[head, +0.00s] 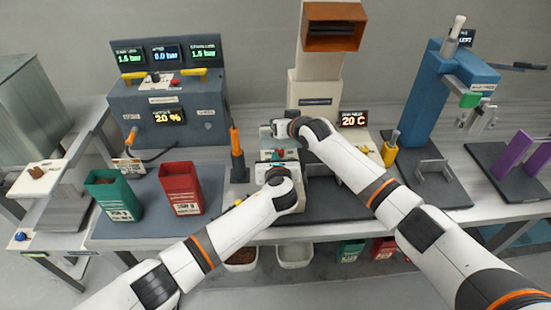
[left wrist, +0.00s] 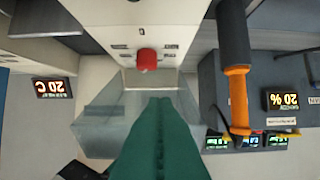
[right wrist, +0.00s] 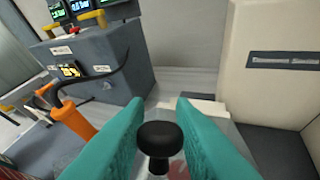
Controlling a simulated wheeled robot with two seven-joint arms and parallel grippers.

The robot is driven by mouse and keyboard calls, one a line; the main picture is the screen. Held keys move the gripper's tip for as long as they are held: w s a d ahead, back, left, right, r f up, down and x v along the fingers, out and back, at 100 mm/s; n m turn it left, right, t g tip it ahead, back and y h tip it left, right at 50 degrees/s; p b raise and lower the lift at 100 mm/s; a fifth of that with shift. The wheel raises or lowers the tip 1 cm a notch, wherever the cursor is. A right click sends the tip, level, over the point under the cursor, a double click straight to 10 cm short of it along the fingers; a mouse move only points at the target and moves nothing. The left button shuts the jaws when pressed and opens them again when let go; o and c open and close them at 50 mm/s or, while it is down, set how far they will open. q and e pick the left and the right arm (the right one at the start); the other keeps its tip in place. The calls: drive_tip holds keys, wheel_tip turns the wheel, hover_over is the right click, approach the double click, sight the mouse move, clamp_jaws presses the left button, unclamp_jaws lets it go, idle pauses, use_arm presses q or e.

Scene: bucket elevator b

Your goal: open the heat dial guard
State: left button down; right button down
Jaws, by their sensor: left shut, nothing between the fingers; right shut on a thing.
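My right gripper (right wrist: 158,115) is shut on a black knob (right wrist: 160,140), with a teal finger on each side of it. In the head view the right gripper (head: 271,131) is at the console in front of the cream tower. A clear guard (left wrist: 95,130) shows in the left wrist view, close to a red dial (left wrist: 146,60) on a pale panel. The fingers hide part of the guard, and I cannot tell how far it is swung. My left gripper (left wrist: 157,103) is shut and empty, near the dial and guard. My own wrists largely cover this spot in the head view.
An orange-handled upright (head: 236,145) stands left of the grippers. Red (head: 181,187) and green (head: 114,195) bins stand on the mat further left. A grey console (head: 168,112) is behind them. A 20 C display (head: 353,119) is right of the right gripper.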

use_arm(q)
drive_tip(key=shift+w+r, duration=0.25)
drive_tip(key=shift+r, duration=0.25)
drive_tip(key=shift+w+r, duration=0.2)
drive_tip(key=shift+r, duration=0.25)
use_arm(e)
drive_tip(key=shift+f, duration=0.1)
use_arm(q)
drive_tip(key=shift+w+r, duration=0.1)
drive_tip(key=shift+r, duration=0.05)
use_arm(e)
drive_tip(key=shift+f, duration=0.15)
drive_tip(key=c, duration=1.3)
unclamp_jaws()
drive_tip(key=shift+f, duration=0.1)
drive_tip(key=shift+s+d, duration=0.1)
drive_tip(key=shift+s, duration=0.05)
